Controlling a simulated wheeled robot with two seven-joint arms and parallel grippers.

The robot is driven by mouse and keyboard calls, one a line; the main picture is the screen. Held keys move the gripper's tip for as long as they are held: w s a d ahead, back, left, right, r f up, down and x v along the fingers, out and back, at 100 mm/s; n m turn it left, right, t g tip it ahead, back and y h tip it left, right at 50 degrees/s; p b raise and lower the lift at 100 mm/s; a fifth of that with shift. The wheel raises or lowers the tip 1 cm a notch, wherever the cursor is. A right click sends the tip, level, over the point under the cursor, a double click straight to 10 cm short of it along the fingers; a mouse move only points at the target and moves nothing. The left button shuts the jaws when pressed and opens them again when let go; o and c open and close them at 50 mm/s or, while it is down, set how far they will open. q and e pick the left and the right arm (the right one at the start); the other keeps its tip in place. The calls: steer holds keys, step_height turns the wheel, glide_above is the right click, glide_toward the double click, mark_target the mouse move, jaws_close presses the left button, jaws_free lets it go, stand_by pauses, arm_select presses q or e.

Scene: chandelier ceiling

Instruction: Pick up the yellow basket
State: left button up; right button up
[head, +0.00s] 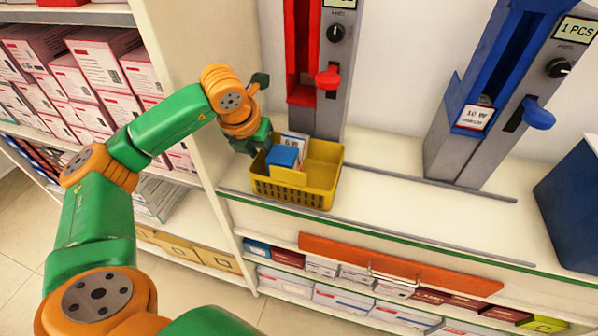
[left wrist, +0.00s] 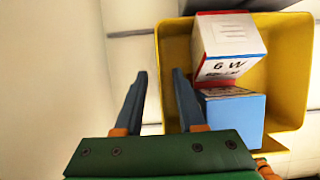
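The yellow basket (head: 291,194) stands upright on the white counter, below the red dispenser. The left wrist view shows the basket (left wrist: 287,70) with a white box marked 6 W (left wrist: 228,38) and a blue-sided box (left wrist: 235,115) inside. My left gripper (head: 257,141) is at the basket's left side. Its fingers (left wrist: 160,82) are apart, one outside and one over the inside of the left wall; contact cannot be told. My right gripper is not in view.
A red dispenser (head: 345,60) stands behind the basket and a blue dispenser (head: 479,119) to the right. A white shelf panel (head: 185,50) rises close on the left, beside shelves of boxes (head: 95,75). The counter (head: 390,190) right of the basket is clear.

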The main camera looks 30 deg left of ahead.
arm_select(q)
steer(key=shift+s, duration=0.1)
steer(key=shift+f+b, duration=0.3)
stand_by(0.4)
jaws_close()
steer(key=shift+r, duration=0.1)
stand_by(1.2)
